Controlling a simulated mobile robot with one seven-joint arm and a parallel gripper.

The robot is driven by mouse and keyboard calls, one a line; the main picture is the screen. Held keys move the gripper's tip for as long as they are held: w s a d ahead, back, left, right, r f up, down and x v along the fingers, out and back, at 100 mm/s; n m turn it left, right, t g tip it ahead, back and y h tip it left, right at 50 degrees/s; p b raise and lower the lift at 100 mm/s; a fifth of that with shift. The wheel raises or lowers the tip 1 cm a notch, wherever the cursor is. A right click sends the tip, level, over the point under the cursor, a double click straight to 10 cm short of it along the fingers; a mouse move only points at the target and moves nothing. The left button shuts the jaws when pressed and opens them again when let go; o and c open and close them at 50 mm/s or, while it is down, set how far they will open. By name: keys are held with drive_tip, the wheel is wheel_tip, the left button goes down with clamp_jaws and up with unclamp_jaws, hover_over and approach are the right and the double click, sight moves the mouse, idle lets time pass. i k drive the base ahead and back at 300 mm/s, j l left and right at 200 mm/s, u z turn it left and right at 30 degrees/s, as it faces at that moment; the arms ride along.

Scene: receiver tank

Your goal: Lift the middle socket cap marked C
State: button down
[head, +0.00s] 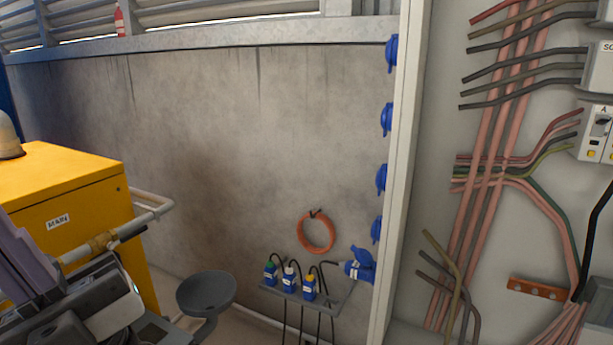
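Several blue socket caps run down the side edge of the pale cabinet, seen edge-on: a top one (391,52), a second (386,119), a middle one (381,179) and one below it (376,230). A lowest blue socket (360,266) sticks out further, with its cap raised and a dark cable at its left. I cannot read the letter C on any cap from this angle. The middle cap looks closed. Parts of my arm fill the lower left corner, far from the caps; I cannot make out gripper fingers there.
A small grey shelf (332,303) holds blue plugs (289,278) with cables, below a coiled orange hose (316,232). A grey bowl (206,291) and yellow MAIN cabinet (70,185) stand left. Wiring (510,110) covers the right panel. Space before the concrete wall looks open.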

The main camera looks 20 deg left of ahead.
sight(379, 174)
drive_tip(key=i+l+u, duration=0.1)
drive_tip(key=i+u, duration=0.15)
drive_tip(key=u, duration=0.2)
drive_tip(key=i+l+u, duration=0.2)
drive_tip(key=u, duration=0.25)
drive_tip(key=i+l+u, duration=0.2)
drive_tip(key=u, duration=0.25)
drive_tip(key=l, duration=0.1)
